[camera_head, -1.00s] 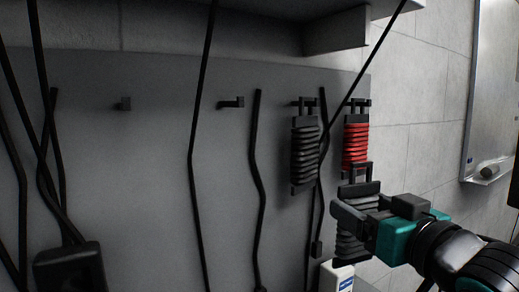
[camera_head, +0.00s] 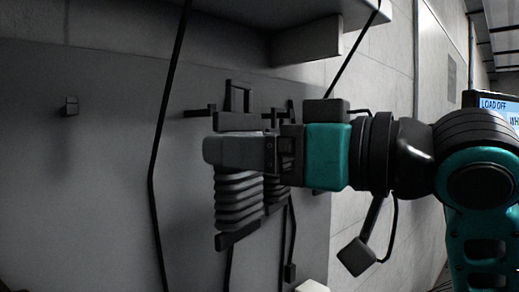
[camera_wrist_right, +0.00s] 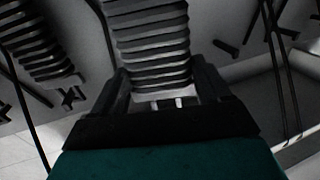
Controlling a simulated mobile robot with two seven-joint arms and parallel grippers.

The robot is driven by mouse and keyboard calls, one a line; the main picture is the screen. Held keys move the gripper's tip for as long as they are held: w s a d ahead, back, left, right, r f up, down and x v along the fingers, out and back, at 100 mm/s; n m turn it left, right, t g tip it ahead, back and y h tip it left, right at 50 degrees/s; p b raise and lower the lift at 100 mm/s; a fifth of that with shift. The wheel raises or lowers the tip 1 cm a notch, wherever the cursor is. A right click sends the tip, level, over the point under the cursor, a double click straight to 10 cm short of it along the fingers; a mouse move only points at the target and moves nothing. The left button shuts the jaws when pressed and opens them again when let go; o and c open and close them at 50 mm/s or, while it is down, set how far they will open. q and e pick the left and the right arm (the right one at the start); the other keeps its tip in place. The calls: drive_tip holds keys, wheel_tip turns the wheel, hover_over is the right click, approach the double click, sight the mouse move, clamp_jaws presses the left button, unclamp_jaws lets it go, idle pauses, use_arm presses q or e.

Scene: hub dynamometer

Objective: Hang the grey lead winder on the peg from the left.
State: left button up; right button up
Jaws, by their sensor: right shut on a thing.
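My right gripper (camera_head: 240,152) is shut on a grey lead winder (camera_head: 238,200), gripping it near its top in front of the panel. The winder has dark end bars, a ribbed grey winding and a loop at the top; it is slightly tilted. The same winder shows between the fingers in the right wrist view (camera_wrist_right: 152,45). A peg (camera_head: 198,112) shows just left of the loop; I cannot tell whether they touch. Another peg (camera_head: 71,106) farther left is empty. My left gripper is out of view.
Another dark winder (camera_head: 277,192) hangs behind the held one, partly hidden. Black leads, one (camera_head: 160,150) left of the winder, run down the panel (camera_head: 110,200). A shelf (camera_head: 305,42) juts out above. A screen (camera_head: 500,106) stands at right.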

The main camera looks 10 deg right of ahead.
drive_tip(key=w+a, duration=0.1)
drive_tip(key=w, duration=0.1)
drive_tip(key=w+a, duration=0.2)
drive_tip(key=w+a+f+b, duration=0.1)
drive_tip(key=w, duration=0.1)
drive_tip(key=shift+w+a, duration=0.3)
drive_tip(key=shift+a, duration=0.1)
drive_tip(key=shift+w+f, duration=0.1)
drive_tip(key=shift+f, duration=0.15)
idle(0.4)
idle(0.5)
drive_tip(key=o, duration=1.2)
drive_tip(key=shift+c, duration=0.2)
